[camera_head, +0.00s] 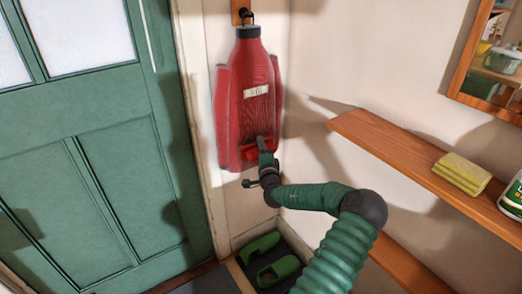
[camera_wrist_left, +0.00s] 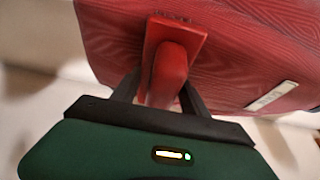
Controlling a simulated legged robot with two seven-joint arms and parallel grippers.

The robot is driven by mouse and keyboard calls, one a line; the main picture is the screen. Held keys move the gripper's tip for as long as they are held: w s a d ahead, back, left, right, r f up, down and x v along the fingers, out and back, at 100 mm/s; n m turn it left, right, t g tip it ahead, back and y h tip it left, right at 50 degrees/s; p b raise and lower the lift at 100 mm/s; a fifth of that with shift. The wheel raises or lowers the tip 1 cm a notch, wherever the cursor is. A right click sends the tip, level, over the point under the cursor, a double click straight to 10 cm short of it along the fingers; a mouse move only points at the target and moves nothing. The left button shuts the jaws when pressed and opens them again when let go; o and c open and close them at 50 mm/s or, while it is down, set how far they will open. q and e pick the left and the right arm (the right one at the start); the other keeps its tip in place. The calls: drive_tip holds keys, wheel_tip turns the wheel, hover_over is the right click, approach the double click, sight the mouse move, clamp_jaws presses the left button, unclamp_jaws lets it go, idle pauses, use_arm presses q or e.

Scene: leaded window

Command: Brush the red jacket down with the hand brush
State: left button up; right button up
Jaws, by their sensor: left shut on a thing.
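The red jacket (camera_head: 240,90) hangs from a dark hook on the wall beside the door, with a dark collar and a pale label on its front. It fills the upper part of the left wrist view (camera_wrist_left: 230,45). My left gripper (camera_head: 264,156) is shut on the handle of the red hand brush (camera_head: 256,147), at the jacket's lower front. In the left wrist view the brush (camera_wrist_left: 172,65) sits between the dark fingers (camera_wrist_left: 157,92), its head facing the jacket. Whether the bristles touch the cloth is hard to tell. My right gripper is not in view.
A green door (camera_head: 95,150) stands left of the jacket. Green shoes (camera_head: 275,262) lie on the floor below. On the right, a wooden shelf (camera_head: 395,150) holds a yellow sponge (camera_head: 462,173) and a bottle (camera_head: 513,198). A framed mirror (camera_head: 470,62) hangs above.

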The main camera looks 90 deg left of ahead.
use_arm(q)
drive_tip(key=shift+d+r+p, duration=0.1)
drive_tip(key=shift+r+p, duration=2.4)
drive_tip(key=shift+r, duration=1.6)
wheel_tip(320, 180, down, 5)
drive_tip(key=b, duration=0.3)
drive_tip(key=shift+r+b, duration=0.2)
drive_tip(key=shift+b, duration=0.15)
wheel_tip(320, 180, down, 4)
drive_tip(key=b, duration=0.3)
drive_tip(key=shift+r, duration=0.1)
drive_tip(key=shift+w+d, duration=0.15)
drive_tip(key=shift+d, duration=0.05)
drive_tip(key=d, duration=0.1)
drive_tip(key=w+d, duration=0.1)
drive_tip(key=d, duration=0.1)
drive_tip(key=w+d, duration=0.1)
drive_tip(key=shift+w+d+p, duration=0.25)
drive_tip(key=shift+d+p, duration=0.1)
drive_tip(key=shift+d, duration=0.05)
